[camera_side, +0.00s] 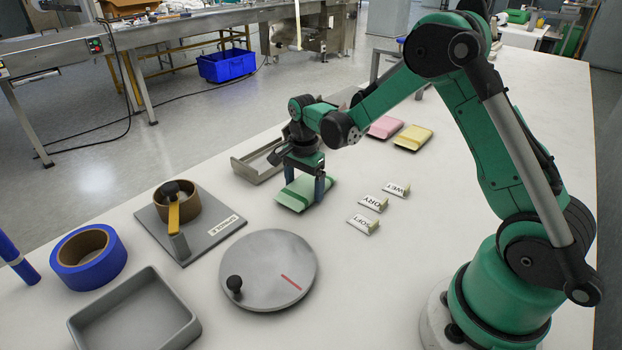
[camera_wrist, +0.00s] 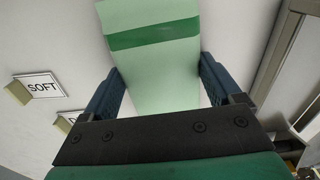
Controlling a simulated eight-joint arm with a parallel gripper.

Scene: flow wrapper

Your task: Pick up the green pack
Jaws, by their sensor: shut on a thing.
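The green pack (camera_side: 304,193) lies on the white table in the side view, light green with a darker green band. My gripper (camera_side: 305,186) is over it, pointing down, with one finger on each side of the pack. In the wrist view the pack (camera_wrist: 155,60) runs up from between the two blue fingers of my gripper (camera_wrist: 160,85). The jaws are shut on the pack. The pack appears at table level; I cannot tell whether it touches the table. The part of the pack nearest the palm is hidden in the wrist view.
A pink pack (camera_side: 385,127) and a yellow pack (camera_side: 413,137) lie behind. A grey open tray (camera_side: 258,163) is beside my gripper. Label blocks, one reading SOFT (camera_side: 363,223), stand to the right. A round grey disc (camera_side: 268,262) with a black knob lies in front.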

